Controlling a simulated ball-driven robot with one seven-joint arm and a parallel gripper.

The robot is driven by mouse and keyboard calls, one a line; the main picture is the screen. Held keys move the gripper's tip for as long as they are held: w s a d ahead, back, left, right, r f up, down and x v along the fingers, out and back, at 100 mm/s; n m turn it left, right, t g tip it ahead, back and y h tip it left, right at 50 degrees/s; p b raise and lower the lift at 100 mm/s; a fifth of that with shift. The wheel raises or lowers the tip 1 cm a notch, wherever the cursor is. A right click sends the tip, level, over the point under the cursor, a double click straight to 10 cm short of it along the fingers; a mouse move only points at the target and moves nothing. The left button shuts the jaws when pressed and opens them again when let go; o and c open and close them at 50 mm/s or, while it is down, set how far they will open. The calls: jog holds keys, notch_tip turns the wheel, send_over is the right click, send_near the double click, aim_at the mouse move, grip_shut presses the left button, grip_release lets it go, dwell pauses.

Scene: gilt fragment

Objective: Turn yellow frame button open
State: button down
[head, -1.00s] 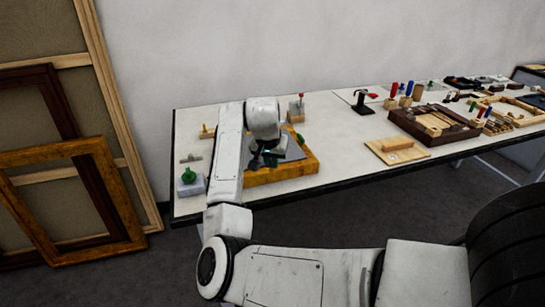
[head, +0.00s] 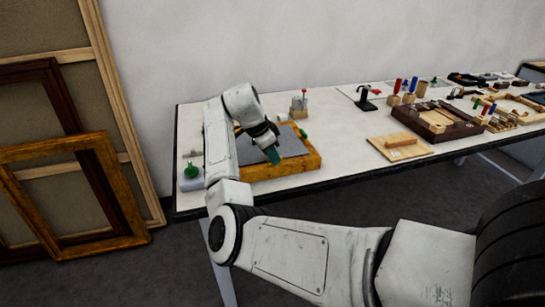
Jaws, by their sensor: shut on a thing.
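A golden wooden frame (head: 295,170) lies on the table with a dark grey panel (head: 289,142) inside it. I cannot make out a yellow button; the frame's left part is hidden behind my arm. My gripper (head: 273,158) points down at the front rail's inner edge, with a teal part at its tip. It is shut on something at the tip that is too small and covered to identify.
A green knob on a pale block (head: 191,176) stands left of my arm. A block with a red-tipped lever (head: 299,103) stands behind the frame. A wooden board (head: 399,147) lies to the right, with bare table between. Frames (head: 125,190) lean at the left.

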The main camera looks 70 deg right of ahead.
jog(key=shift+w+d+m, duration=0.1)
jog(key=shift+m, duration=0.7)
jog(key=shift+r+g, duration=0.1)
jog(key=shift+g, duration=0.2)
jog(key=c, duration=1.2)
grip_release()
jog(key=shift+y, duration=0.3)
jog(key=shift+o, duration=0.2)
jog(key=b+v, duration=0.1)
jog(key=v, duration=0.9)
jog(key=shift+r, duration=0.3)
